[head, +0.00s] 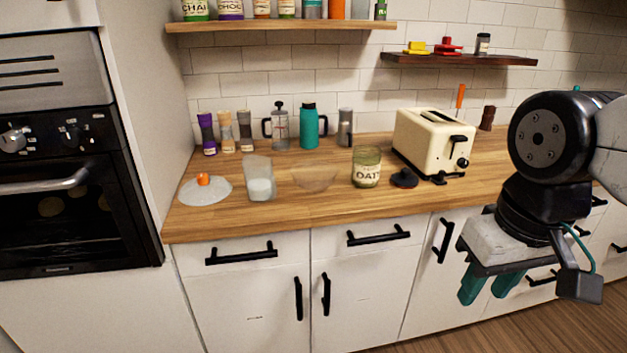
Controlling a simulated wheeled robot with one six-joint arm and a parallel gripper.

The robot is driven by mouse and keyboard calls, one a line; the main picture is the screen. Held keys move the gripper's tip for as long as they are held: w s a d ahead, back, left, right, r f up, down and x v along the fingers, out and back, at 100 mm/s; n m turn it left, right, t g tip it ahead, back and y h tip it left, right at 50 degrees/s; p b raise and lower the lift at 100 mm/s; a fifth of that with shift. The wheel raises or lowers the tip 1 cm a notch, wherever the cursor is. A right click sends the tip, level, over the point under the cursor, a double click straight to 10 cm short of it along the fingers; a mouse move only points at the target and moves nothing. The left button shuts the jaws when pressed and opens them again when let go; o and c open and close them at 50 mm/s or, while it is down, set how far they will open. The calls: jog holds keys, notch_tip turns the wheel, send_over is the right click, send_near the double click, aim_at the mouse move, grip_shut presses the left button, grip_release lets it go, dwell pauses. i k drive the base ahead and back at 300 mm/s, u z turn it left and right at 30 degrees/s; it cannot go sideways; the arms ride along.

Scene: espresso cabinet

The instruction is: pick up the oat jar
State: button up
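The oat jar (366,168) is a greenish glass jar with a pale label reading "OAT". It stands upright on the wooden counter, left of the toaster, and its top looks uncovered. A dark round lid-like thing (404,178) lies on the counter just right of it. My gripper (487,290) hangs at the lower right, in front of the cabinet doors. It is below and to the right of the jar, well apart from it. Its two teal fingers point down with a gap between them, and nothing shows in the gap.
A cream toaster (432,142) stands close right of the jar. A clear glass bowl (316,177) and a glass with white contents (259,180) stand to its left. A teal bottle (309,128) is behind. A shelf (280,26) runs above. The counter's front strip (330,204) is clear.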

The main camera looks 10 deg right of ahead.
aim_at(366, 158)
jog(key=u, duration=1.55)
jog(key=i, duration=1.7)
jog(key=z, duration=3.7)
